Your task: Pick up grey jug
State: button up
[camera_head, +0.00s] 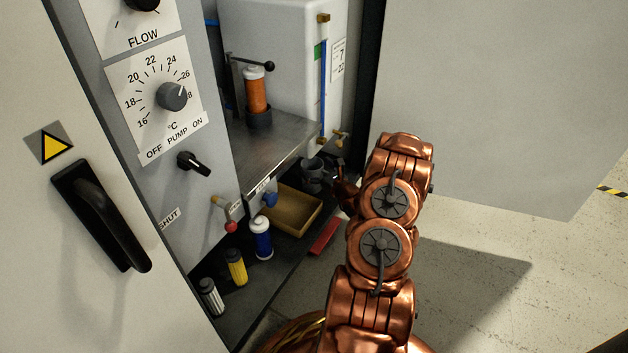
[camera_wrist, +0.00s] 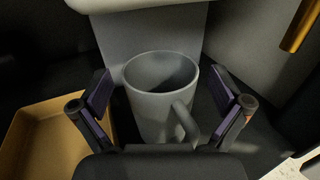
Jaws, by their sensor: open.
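The grey jug (camera_wrist: 158,107) stands upright in the middle of the wrist view, its open mouth up and its handle toward the lower right. My gripper (camera_wrist: 168,105) is open, with one purple-padded finger to the left of the jug and one to the right. No clear contact between the fingers and the jug shows. The jug's base is partly hidden by my gripper's body. In the head view the jug (camera_head: 313,170) is small and dark at the back of the cabinet's lower shelf, and my gripper (camera_head: 338,180) is beside it, partly hidden by my arm.
A tan tray (camera_head: 290,212) lies left of the jug. Blue, yellow and white bottles (camera_head: 261,238) stand nearer the front, with a red object (camera_head: 325,237) near the shelf edge. A metal counter (camera_head: 275,140) overhangs the area. An open door panel (camera_head: 480,100) is at right.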

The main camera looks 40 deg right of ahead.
jog(key=shift+c, duration=0.4)
jog(key=c, duration=1.4)
jog(key=shift+r, duration=0.1)
